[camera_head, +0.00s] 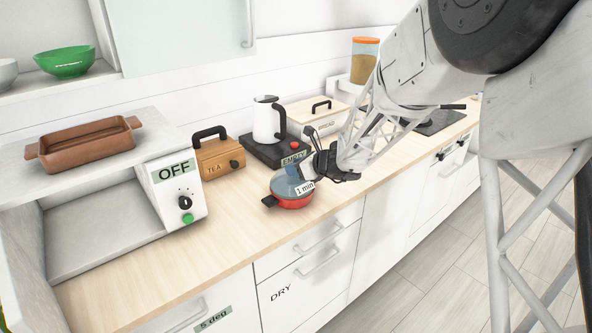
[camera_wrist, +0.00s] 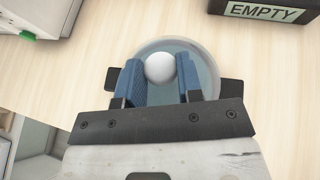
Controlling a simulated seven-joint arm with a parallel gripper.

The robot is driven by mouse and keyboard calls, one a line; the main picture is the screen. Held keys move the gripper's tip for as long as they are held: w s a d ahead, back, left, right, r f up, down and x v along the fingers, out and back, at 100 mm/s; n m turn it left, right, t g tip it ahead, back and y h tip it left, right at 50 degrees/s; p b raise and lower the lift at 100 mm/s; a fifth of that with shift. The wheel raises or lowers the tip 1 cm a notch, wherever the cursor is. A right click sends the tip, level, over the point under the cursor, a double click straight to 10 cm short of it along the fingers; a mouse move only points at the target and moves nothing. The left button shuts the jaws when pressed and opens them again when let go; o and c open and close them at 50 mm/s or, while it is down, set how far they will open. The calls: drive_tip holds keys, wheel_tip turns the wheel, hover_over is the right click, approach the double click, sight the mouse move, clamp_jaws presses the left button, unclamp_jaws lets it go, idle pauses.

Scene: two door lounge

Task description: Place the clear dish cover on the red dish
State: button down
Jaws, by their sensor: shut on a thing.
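The red dish (camera_head: 293,203), a small round pot with black handles, stands on the wooden counter near its front edge. The clear dish cover (camera_head: 283,184) is bluish and see-through, and it sits over the top of the red dish. Whether it touches the rim all round I cannot tell. My gripper (camera_head: 299,176) is above the cover. In the wrist view its blue fingers are shut on the cover's white round knob (camera_wrist: 160,67). The cover's pale disc (camera_wrist: 205,68) lies beneath, with dark handles showing on both sides of it.
A white kettle (camera_head: 266,121) on a black base marked EMPTY stands behind the dish. A TEA box (camera_head: 220,158), a bread box (camera_head: 315,112) and a white appliance marked OFF (camera_head: 172,185) stand along the counter. The counter left of the dish (camera_head: 215,225) is clear.

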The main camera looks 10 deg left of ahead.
drive_tip(key=shift+f, duration=0.4)
drive_tip(key=shift+f, duration=0.1)
drive_tip(key=c, duration=0.8)
unclamp_jaws()
drive_tip(key=v, duration=1.2)
drive_tip(key=shift+d, duration=0.1)
